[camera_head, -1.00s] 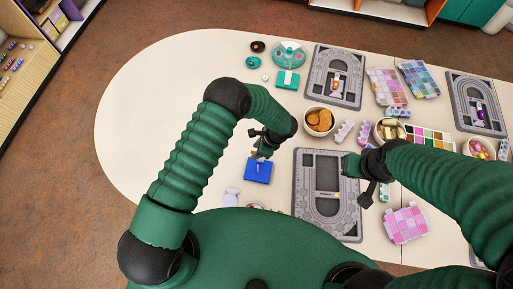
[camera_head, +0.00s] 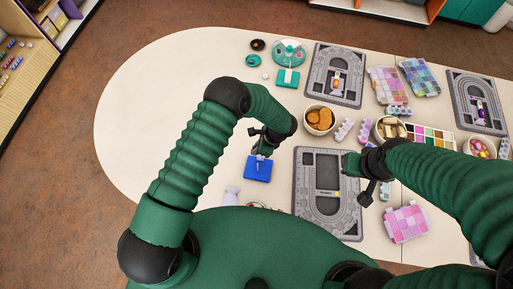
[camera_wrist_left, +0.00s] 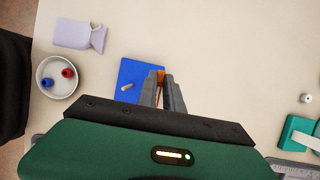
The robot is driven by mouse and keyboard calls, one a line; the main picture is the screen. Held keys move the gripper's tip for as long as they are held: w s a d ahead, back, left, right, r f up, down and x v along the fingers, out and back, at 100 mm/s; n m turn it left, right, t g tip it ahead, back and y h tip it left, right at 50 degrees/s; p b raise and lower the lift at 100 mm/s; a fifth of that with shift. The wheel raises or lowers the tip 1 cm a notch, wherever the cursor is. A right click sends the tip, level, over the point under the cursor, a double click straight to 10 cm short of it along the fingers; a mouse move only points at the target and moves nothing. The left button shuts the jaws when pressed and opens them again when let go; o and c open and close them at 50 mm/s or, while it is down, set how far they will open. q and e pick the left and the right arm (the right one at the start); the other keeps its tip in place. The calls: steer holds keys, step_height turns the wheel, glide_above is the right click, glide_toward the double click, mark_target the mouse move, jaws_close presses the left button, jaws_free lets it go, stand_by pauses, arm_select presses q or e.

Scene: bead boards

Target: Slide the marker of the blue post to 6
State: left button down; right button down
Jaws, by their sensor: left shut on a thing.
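The blue post's flat blue base (camera_head: 257,171) lies on the table, left of the near grey bead board. In the left wrist view the blue base (camera_wrist_left: 133,74) carries a short tan peg (camera_wrist_left: 127,87). An orange piece (camera_wrist_left: 160,76), seemingly the marker, shows between the fingers of my left gripper (camera_wrist_left: 164,82). In the head view my left gripper (camera_head: 262,150) is at the upper edge of the base. It is shut on the orange piece. Any numbers are too small to read or hidden. My right gripper (camera_head: 366,192) is over the near bead board's right edge, its fingers unclear.
The near grey bead board (camera_head: 300,205) lies right of the blue base. A bowl of orange pieces (camera_head: 319,119) stands behind it. A small dish with red and blue beads (camera_wrist_left: 60,77) and a lilac pouch (camera_wrist_left: 80,35) are nearby. The table's left part is clear.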

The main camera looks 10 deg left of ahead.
arm_select(q)
steer(key=shift+f+b, duration=1.1)
steer(key=shift+f, duration=0.25)
steer(key=c, duration=1.4)
jaws_free()
